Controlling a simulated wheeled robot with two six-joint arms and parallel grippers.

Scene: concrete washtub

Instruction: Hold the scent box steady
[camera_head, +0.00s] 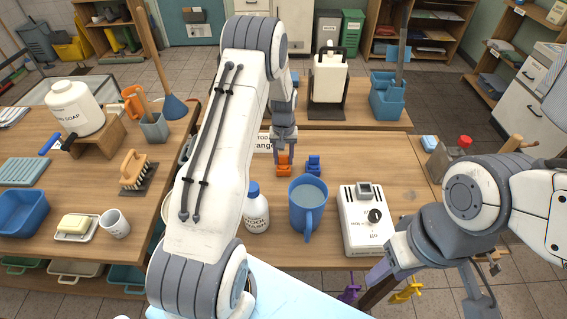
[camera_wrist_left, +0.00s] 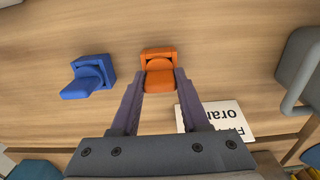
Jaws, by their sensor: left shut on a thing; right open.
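No thing is plainly marked as the scent box. A small orange block (camera_head: 284,170) with a rounded front stands on the wooden table beside a similar blue one (camera_head: 313,165). My left gripper (camera_head: 284,150) reaches down from above and is shut on the orange block. In the left wrist view the orange block (camera_wrist_left: 158,62) sits between the fingertips (camera_wrist_left: 159,82), with the blue block (camera_wrist_left: 90,76) apart at its left. A white box with a black dial (camera_head: 362,240) stands at the table's right. My right gripper (camera_head: 388,268) is open and empty near that box's lower right corner.
A blue mug (camera_head: 309,207) and a white bottle with a blue cap (camera_head: 256,212) stand in front of the blocks. A printed card (camera_wrist_left: 238,122) lies beside the left gripper. Bare wood (camera_head: 385,165) shows at the table's back right.

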